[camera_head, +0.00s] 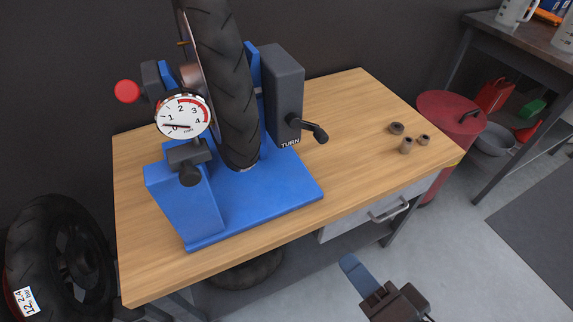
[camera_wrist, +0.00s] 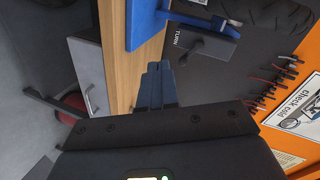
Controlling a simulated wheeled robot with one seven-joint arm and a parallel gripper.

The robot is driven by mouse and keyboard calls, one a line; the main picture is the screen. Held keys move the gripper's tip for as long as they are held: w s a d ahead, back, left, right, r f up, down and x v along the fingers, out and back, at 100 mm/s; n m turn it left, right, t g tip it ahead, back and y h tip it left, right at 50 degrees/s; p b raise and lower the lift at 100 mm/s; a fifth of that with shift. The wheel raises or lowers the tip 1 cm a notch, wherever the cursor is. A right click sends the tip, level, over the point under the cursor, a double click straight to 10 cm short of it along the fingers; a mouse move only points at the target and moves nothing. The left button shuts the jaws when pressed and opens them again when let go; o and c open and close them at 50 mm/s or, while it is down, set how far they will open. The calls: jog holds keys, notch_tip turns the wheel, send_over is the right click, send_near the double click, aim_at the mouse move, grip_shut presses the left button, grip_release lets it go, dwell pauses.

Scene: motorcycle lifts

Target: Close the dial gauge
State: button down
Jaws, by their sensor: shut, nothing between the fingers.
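The dial gauge (camera_head: 183,117) has a round white face with a red arc. It sits at the left of a blue tyre stand (camera_head: 255,200) on the wooden workbench, and its needle lies near the low end of the scale. A dark knob (camera_head: 190,176) is below the gauge. A red knob (camera_head: 127,91) sticks out to the left. My gripper (camera_head: 350,264) is shut and empty, in front of the bench's front edge and well apart from the gauge. Its closed fingers also show in the wrist view (camera_wrist: 158,72), where the gauge face is not visible.
A black crank (camera_head: 314,130) marked TURN juts from the stand's right side; it also shows in the wrist view (camera_wrist: 190,52). A tyre (camera_head: 222,80) stands upright in the stand. Several small metal parts (camera_head: 405,145) lie on the bench's right. A drawer (camera_head: 375,210) is below the top.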

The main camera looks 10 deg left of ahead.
aim_at(183, 181)
jog(key=w+a+r+n+g+y, duration=0.55)
jog(key=a+r+y, duration=0.25)
jog(key=r, duration=0.3)
jog(key=shift+m+g, duration=0.35)
jog(key=shift+g, duration=0.2)
jog(key=shift+s+a+p+x, duration=0.15)
jog(key=shift+s+p+x, duration=0.25)
jog(key=shift+x, duration=1.7)
jog(key=shift+s+a+p+x, duration=0.1)
jog(key=shift+s+p+x, duration=0.3)
jog(key=shift+x, duration=1.7)
jog(key=shift+s+a+p+x, duration=0.15)
jog(key=shift+s+p+x, duration=0.25)
jog(key=shift+x, duration=1.7)
jog(key=shift+s+a+p, duration=0.3)
jog(key=shift+s+a, duration=0.25)
jog(key=shift+a, duration=0.25)
jog(key=shift+s+a+p, duration=0.25)
jog(key=shift+s+a, duration=0.25)
jog(key=shift+a, duration=0.25)
